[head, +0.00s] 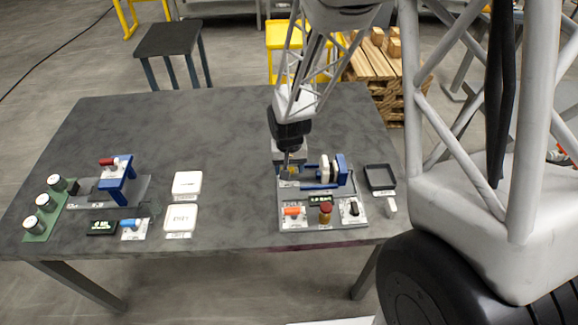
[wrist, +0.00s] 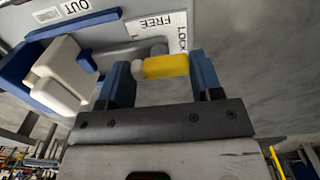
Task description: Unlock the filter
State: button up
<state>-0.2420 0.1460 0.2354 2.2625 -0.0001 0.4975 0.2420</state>
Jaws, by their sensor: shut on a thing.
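The filter press (head: 322,186) stands on a grey base at the table's right, with blue rails and white and blue plates. My gripper (head: 287,170) is down at its left end. In the wrist view my gripper (wrist: 163,82) has its two blue fingers on either side of a small yellow lever (wrist: 167,67) with a grey rounded end, and is shut on it. The lever lies beside the label LOCK (wrist: 182,43); the label FREE (wrist: 152,22) is farther up. The white plate (wrist: 62,75) and blue plate show at left. In the head view my gripper hides the lever.
In front of the press are a red-orange switch (head: 291,212), a red button (head: 326,208) and a black knob (head: 353,209). A dark tray (head: 380,177) stands right of it. White square trays (head: 187,183) and another blue-framed station (head: 117,180) are left. The table's back is clear.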

jog(key=c, duration=0.4)
jog(key=shift+m, duration=1.6)
jog(key=m, duration=0.4)
jog(key=shift+m, duration=0.3)
jog(key=m, duration=1)
